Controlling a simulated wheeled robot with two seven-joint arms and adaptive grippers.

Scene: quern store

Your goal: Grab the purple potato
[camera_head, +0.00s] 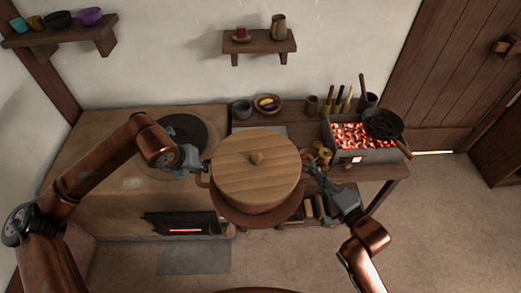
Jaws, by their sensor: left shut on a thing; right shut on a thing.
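A small wooden bowl (256,107) on the back counter holds yellow and dark purple items. One dark purple item (270,107) may be the purple potato, but it is too small to be sure. My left gripper (197,165) is shut on the left handle of a large reddish-brown pot (258,213) with a round wooden lid (257,180). My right gripper (318,178) is shut on the pot's right side, at its handle. The pot is held between both grippers, in front of the counter and apart from the bowl.
A brazier of glowing coals (350,134) with a black pan (383,123) stands on the right of the counter (382,171). A grey cup (241,108) is left of the bowl. A stove with a dark round plate (190,122) is at left. Open floor (430,230) lies right.

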